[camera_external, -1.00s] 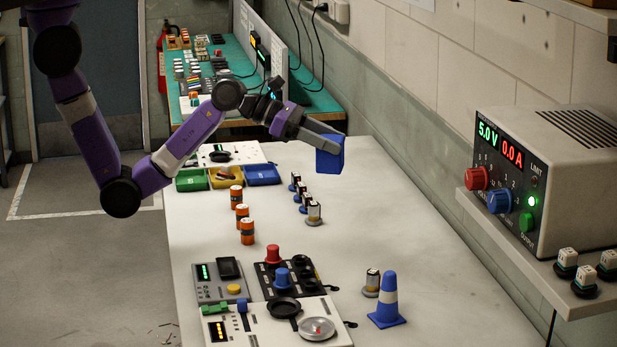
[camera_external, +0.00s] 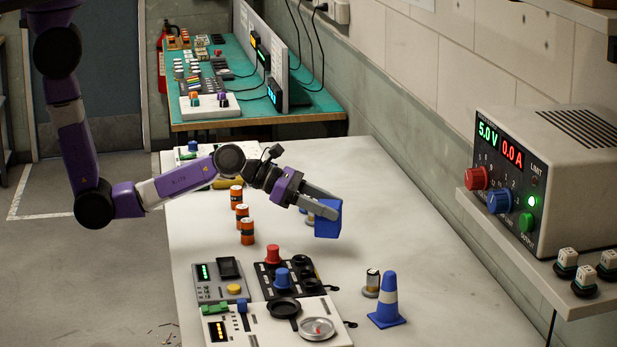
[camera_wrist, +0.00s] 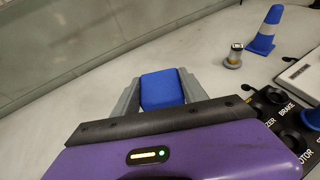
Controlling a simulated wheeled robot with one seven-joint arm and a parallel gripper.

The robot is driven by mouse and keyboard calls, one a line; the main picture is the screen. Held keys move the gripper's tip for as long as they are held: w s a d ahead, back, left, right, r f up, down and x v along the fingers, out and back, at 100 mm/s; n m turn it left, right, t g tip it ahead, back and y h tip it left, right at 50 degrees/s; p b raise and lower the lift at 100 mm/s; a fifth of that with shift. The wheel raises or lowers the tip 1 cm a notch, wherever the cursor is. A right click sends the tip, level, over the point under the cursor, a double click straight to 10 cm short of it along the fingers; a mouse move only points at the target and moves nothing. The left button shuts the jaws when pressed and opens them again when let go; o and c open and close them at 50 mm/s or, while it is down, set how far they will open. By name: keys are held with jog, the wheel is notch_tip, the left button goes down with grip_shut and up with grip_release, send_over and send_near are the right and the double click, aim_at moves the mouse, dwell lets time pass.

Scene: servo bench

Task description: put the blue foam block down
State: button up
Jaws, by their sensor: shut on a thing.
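The blue foam block (camera_external: 328,220) is held between the fingers of my gripper (camera_external: 320,208), above the white bench (camera_external: 400,215). It looks clear of the bench top, but the height is hard to judge. In the wrist view the blue block (camera_wrist: 162,90) sits between the two grey fingers of my gripper (camera_wrist: 160,94), which touch its sides.
A blue cone with a white band (camera_external: 387,300) and a small metal cylinder (camera_external: 372,283) stand at the front right. Control panels (camera_external: 290,275) cover the front left. Several orange cylinders (camera_external: 242,212) stand left of the block. The bench right of the block is bare.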

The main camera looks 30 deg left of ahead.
aim_at(328, 222)
jog(key=shift+f, duration=2)
jog(key=shift+f, duration=0.15)
jog(key=o, duration=1.3)
jog(key=shift+o, duration=0.2)
jog(key=v, duration=1.2)
jog(key=shift+b, duration=0.3)
jog(key=shift+s, duration=0.1)
